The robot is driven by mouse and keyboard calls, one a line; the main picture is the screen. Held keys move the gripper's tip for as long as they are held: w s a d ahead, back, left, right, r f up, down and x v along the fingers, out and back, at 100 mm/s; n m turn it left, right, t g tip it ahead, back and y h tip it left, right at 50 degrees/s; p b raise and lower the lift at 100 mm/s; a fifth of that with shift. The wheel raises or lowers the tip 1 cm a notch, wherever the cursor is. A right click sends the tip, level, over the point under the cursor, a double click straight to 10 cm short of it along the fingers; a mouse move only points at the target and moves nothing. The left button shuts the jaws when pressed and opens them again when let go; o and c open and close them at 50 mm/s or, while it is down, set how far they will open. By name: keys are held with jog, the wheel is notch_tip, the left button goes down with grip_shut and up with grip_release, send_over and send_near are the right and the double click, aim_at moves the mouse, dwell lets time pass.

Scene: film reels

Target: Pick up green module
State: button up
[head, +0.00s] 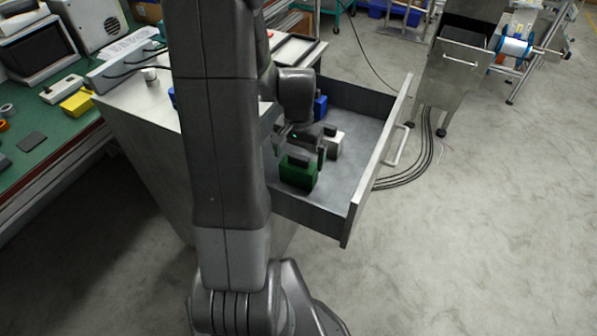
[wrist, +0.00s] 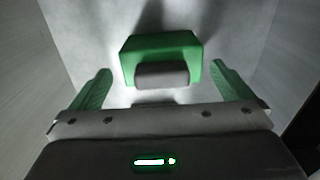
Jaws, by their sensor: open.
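The green module (head: 298,173) is a green block with a dark grey grip on top. It sits in the open metal drawer (head: 358,163), toward its near left. In the wrist view the green module (wrist: 165,55) lies ahead of my gripper, its grey grip facing me. My gripper (head: 307,152) is inside the drawer, at the module's far side in the head view. In the wrist view my gripper's green fingers (wrist: 160,85) are spread wide, one on each side of the module, with gaps and nothing between them held.
A white module (head: 334,142) and a blue module (head: 320,106) are also in the drawer, behind the green one. The drawer walls stand close around my gripper. A green bench (head: 45,135) is at the left. Open floor lies to the right.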

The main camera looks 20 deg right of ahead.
aim_at(299, 167)
jog(key=shift+w+d+f, duration=0.1)
jog(key=shift+w+f, duration=0.05)
jog(key=shift+f, duration=1.35)
jog(key=shift+w+d+f, duration=0.1)
jog(key=shift+f, duration=1.4)
jog(key=c, duration=0.9)
jog(key=shift+r, duration=0.2)
